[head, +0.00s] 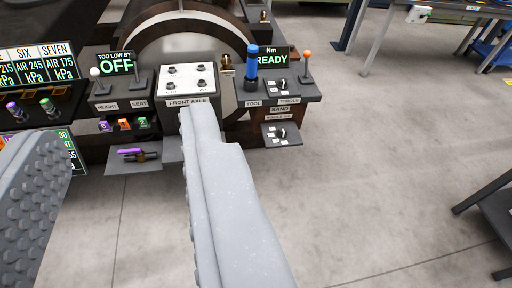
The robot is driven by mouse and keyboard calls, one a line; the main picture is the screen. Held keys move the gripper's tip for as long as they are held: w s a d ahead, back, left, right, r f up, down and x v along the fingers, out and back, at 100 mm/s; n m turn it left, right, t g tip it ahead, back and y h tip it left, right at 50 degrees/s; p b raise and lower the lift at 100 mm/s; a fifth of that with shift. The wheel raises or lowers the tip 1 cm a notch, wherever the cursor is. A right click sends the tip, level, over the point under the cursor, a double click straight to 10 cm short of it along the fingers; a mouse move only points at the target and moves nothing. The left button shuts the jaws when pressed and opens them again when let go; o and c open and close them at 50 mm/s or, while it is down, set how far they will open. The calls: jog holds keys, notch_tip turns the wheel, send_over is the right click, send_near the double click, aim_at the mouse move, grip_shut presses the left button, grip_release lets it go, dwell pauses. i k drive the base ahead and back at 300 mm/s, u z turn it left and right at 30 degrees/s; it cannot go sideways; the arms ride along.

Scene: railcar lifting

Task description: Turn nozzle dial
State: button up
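The right finger reaches up to the "FRONT AXLE" panel in the picture, left of the box. Whether it touches the panel is unclear.
A blue-handled tool (251,68) stands by the "READY" display (272,60). An orange-topped lever (306,63) rises at the right. A small shelf (134,160) holds a purple item. Dark tables stand at far right. The floor (375,190) right of my gripper is clear.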

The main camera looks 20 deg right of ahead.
aim_at(282, 132)
jog(key=u, duration=0.5)
jog(key=i, duration=1.4)
jog(key=z, duration=0.55)
jog(key=i, duration=0.5)
jog(key=z, duration=0.3)
